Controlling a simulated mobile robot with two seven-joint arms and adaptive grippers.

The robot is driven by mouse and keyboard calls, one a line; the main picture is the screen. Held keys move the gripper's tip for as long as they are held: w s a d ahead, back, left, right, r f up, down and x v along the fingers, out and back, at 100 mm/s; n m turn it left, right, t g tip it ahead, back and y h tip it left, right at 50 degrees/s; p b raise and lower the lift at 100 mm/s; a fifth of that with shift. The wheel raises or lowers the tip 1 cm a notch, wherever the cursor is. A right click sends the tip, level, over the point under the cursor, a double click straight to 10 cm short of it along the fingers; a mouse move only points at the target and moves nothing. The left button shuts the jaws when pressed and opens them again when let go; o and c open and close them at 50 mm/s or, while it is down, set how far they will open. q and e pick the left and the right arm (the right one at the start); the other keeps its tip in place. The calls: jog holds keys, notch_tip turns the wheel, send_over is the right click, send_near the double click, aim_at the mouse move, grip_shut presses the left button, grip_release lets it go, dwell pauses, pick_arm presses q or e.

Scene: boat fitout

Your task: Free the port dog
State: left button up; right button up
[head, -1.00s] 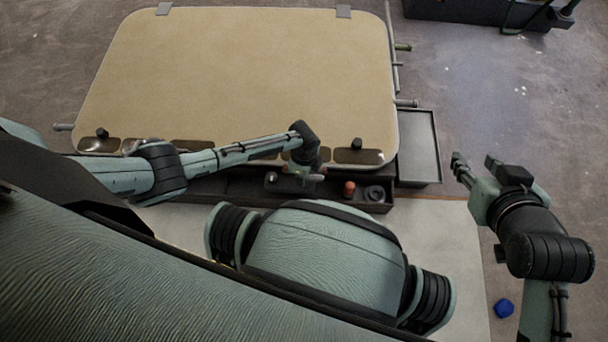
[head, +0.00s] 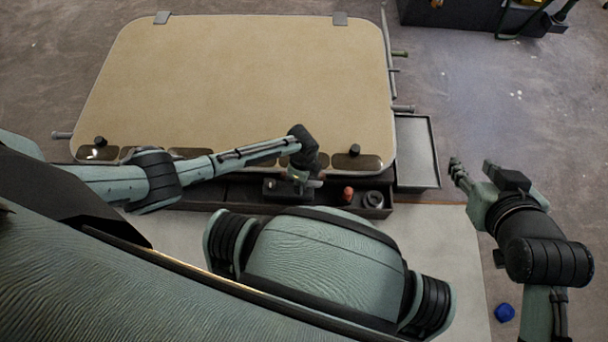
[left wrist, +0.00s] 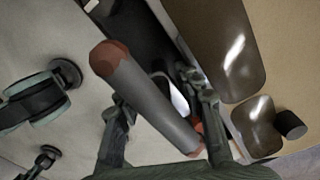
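A tan hatch lid (head: 240,80) lies flat, with a black knob-like dog at its near left corner (head: 100,141) and another at its near right (head: 354,150). One black knob also shows in the left wrist view (left wrist: 290,125); I cannot tell which. My left gripper (head: 300,180) is low over the dark tray at the hatch's near edge, between the two dogs. In the left wrist view, a grey cylinder with red-brown ends (left wrist: 150,100), like a mallet head, lies across its fingers and seems held. My right gripper (head: 474,178) is open and empty, right of the hatch.
The long dark tray (head: 225,194) holds a red-topped piece (head: 348,194) and a dark ring (head: 373,199). A grey shallow bin (head: 417,150) sits right of the hatch. A blue object (head: 505,312) lies on the floor at lower right. The floor right of the bin is mostly clear.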

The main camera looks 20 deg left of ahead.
pick_arm(q)
notch_tip(320, 180, up, 8)
jog(key=shift+d+f, duration=0.1)
jog(key=shift+f, duration=0.15)
dwell(0.6)
